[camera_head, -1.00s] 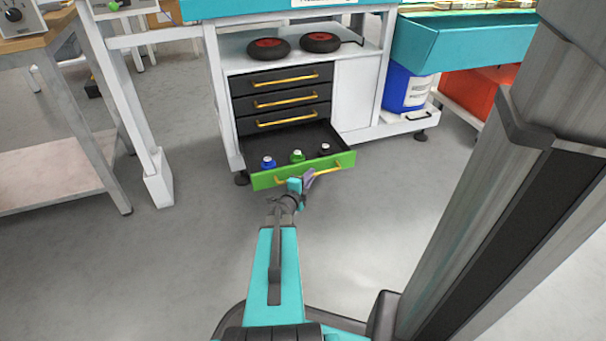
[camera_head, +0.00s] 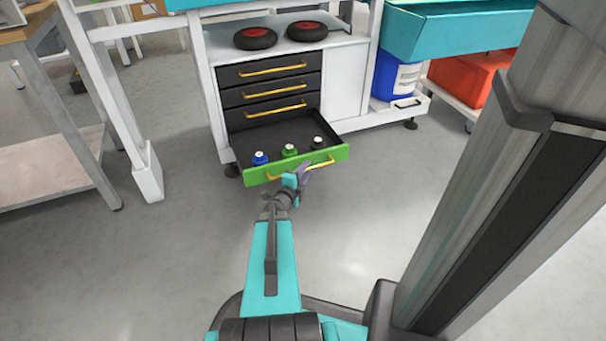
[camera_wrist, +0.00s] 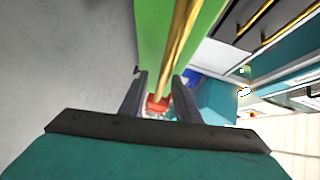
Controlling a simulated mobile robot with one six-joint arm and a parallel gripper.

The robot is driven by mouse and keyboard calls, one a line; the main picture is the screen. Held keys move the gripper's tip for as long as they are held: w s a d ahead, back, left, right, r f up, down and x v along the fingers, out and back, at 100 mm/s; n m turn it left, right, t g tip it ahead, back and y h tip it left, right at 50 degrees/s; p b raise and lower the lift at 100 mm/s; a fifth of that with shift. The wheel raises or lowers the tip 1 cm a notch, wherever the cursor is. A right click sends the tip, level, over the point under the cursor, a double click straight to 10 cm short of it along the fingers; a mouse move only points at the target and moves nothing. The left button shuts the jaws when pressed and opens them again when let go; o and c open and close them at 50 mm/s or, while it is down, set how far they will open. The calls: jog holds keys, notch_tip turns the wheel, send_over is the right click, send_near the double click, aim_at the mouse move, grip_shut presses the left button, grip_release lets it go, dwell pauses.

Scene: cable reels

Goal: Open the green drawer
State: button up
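The green drawer (camera_head: 252,177) is the lowest in the cabinet and stands well out from it. Its dark inside shows, with a blue-bodied item (camera_head: 260,158), a green one (camera_head: 290,151) and a dark one (camera_head: 318,143) near the front. My gripper (camera_head: 304,169) is at the yellow handle (camera_head: 322,165) on its front. In the wrist view the handle (camera_wrist: 182,38) runs between the two fingers of my gripper (camera_wrist: 160,78). The fingers are apart, with a gap beside the bar. Contact with the bar cannot be told.
Three dark drawers (camera_head: 272,92) above are shut. Two black wheels (camera_head: 255,39) lie on the shelf over them. A blue drum (camera_head: 397,80) and a red bin (camera_head: 468,78) stand to the right. A workbench (camera_head: 50,185) stands at the left. Grey floor around the drawer is clear.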

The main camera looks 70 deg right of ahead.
jog(key=shift+w, duration=0.1)
jog(key=shift+w+a, duration=0.1)
jog(key=shift+a, duration=0.15)
jog(key=w+a+r+p, duration=0.1)
jog(key=a+r+p, duration=0.1)
jog(key=a+p, duration=0.6)
jog(key=shift+w+a, duration=0.2)
jog(key=shift+a, duration=2.35)
